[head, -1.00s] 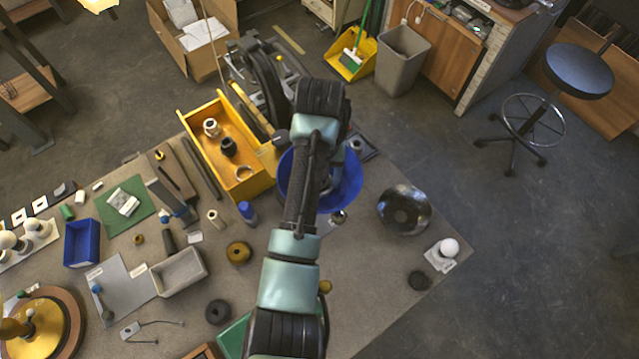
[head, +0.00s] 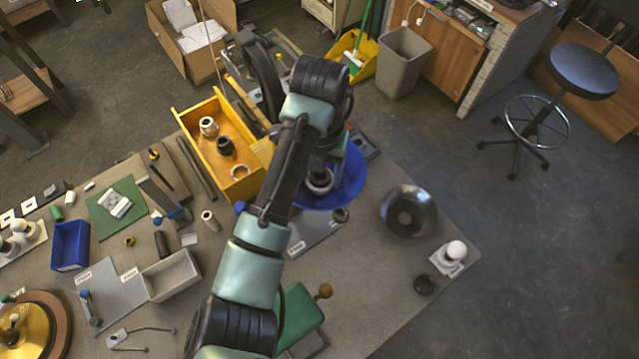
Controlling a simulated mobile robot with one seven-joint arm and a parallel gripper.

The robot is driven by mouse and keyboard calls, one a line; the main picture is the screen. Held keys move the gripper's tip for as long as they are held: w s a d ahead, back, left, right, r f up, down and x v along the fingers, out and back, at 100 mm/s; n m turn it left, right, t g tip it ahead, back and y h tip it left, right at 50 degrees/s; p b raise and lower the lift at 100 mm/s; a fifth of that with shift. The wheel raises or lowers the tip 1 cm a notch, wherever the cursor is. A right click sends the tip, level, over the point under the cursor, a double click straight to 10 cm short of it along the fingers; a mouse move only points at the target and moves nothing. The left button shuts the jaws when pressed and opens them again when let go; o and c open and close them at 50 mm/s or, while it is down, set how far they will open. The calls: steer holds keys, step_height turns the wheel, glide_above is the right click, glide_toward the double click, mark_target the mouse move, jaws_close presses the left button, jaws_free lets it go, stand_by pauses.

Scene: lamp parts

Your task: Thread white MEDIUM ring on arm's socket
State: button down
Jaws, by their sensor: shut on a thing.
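My gripper (head: 326,176) hangs below my wrist over the blue bowl-like shade (head: 352,186), partly hidden by my arm. It appears shut on a pale ring-shaped part (head: 319,183); its size and the fingertips are hard to make out. The yellow tray (head: 190,128) holds a pale thick ring (head: 209,126), a black ring (head: 226,146) and a thin pale ring (head: 240,172). I cannot pick out the lamp arm's socket with certainty; a small dark round part (head: 341,215) lies by a grey labelled plate (head: 312,236), just below the shade.
A dark shiny dome (head: 408,211) and a white bulb on a stand (head: 454,252) are at the right of the table. A grey bin (head: 172,279) and blue bin (head: 70,246) stand left.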

steer(key=shift+f+m+b, duration=0.15)
steer(key=shift+m+b, duration=0.85)
steer(key=shift+b, duration=1.55)
steer(key=shift+f+b, duration=0.15)
steer(key=shift+b, duration=0.3)
steer(key=shift+m+b, duration=0.6)
steer(key=shift+b, duration=1.1)
steer(key=shift+c, duration=0.2)
jaws_free()
steer(key=shift+a, duration=0.1)
steer(key=shift+s+d, duration=0.1)
steer(key=shift+d, duration=0.1)
steer(key=shift+a, duration=0.1)
steer(key=shift+r, duration=0.3)
step_height(320, 180, up, 13)
steer(key=shift+b, duration=0.4)
